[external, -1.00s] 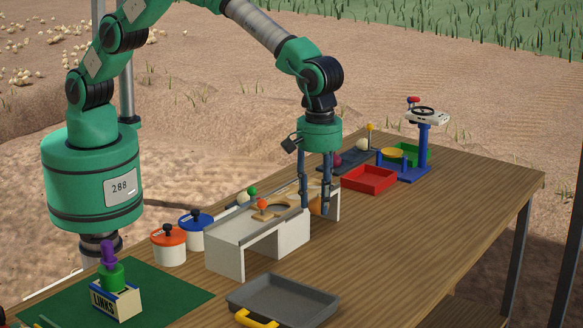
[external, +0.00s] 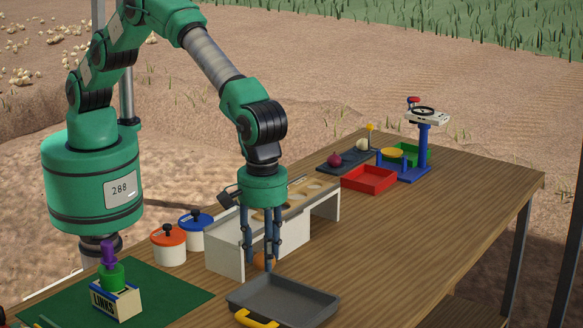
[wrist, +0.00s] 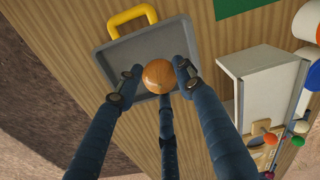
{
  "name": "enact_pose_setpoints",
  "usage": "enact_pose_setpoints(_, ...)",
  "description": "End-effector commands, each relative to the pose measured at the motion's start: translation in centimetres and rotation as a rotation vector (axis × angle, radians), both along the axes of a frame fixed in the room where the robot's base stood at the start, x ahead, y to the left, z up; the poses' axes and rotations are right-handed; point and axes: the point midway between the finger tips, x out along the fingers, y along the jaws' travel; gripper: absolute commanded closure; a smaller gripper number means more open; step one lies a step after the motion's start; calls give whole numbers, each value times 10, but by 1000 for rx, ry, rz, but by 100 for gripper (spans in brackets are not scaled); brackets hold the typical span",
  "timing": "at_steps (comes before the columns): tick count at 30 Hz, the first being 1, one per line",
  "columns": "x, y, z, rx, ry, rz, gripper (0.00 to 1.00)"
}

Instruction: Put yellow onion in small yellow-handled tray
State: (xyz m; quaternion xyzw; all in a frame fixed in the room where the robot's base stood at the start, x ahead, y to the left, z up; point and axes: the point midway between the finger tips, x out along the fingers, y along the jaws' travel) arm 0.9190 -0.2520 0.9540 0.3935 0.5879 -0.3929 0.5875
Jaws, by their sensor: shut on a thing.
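The yellow onion (wrist: 158,76), orange-brown and round, is held between the fingertips of my gripper (wrist: 156,88) in the wrist view. In the external view it shows partly, behind the fingers of my gripper (external: 262,262), low in front of the white bench. The small grey tray (external: 283,294) with its yellow handle (external: 257,320) lies on the table just nearer the camera. In the wrist view the tray (wrist: 112,62) lies beneath and beyond the onion, with its yellow handle (wrist: 131,20) at the far side. The gap between onion and tray is hard to judge.
The white bench (external: 224,255) with holes in its top stands right behind my gripper. Orange-lidded (external: 169,247) and blue-lidded (external: 195,225) pots are at its left. A red tray (external: 369,179) and a blue stand (external: 421,150) are at the back. The table's right side is clear.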

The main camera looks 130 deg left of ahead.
Motion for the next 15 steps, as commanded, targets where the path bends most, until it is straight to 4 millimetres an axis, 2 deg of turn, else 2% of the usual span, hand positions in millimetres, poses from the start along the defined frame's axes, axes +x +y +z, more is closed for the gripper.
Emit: enact_pose_setpoints(15,0,1,-8,-1,-1,0,89)
